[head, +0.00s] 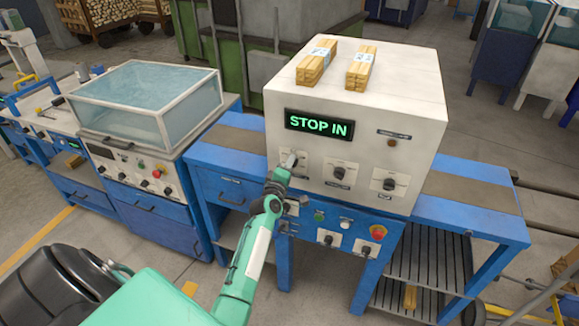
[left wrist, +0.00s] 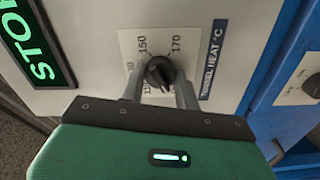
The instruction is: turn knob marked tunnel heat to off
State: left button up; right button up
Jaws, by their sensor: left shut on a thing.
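The tunnel heat knob (left wrist: 160,72) is a black round knob on a white dial plate (left wrist: 133,45) with printed numbers such as 150 and 170. A dark label (left wrist: 212,60) beside it reads TUNNEL HEAT °C. My left gripper (left wrist: 166,85) is shut on the knob, one finger on each side. In the head view my left gripper (head: 287,165) reaches the left dial on the front of the white machine (head: 350,110) and hides most of that knob. The knob's exact pointer setting is hard to read. My right gripper is not in view.
A green display (head: 319,124) on the machine reads STOP IN. Two other knobs (head: 339,172) (head: 389,184) sit to the right. Below are a red button (head: 377,232) and lower knobs on the blue panel (head: 310,228). Two wood bundles (head: 316,62) (head: 360,68) lie on top.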

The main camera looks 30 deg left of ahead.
pick_arm(q)
jog(key=shift+f+n, duration=0.15)
jog(key=shift+n, duration=0.25)
jog(key=o, duration=1)
jog(key=b+v, duration=0.3)
jog(key=v, duration=1.1)
jog(key=shift+w, duration=0.1)
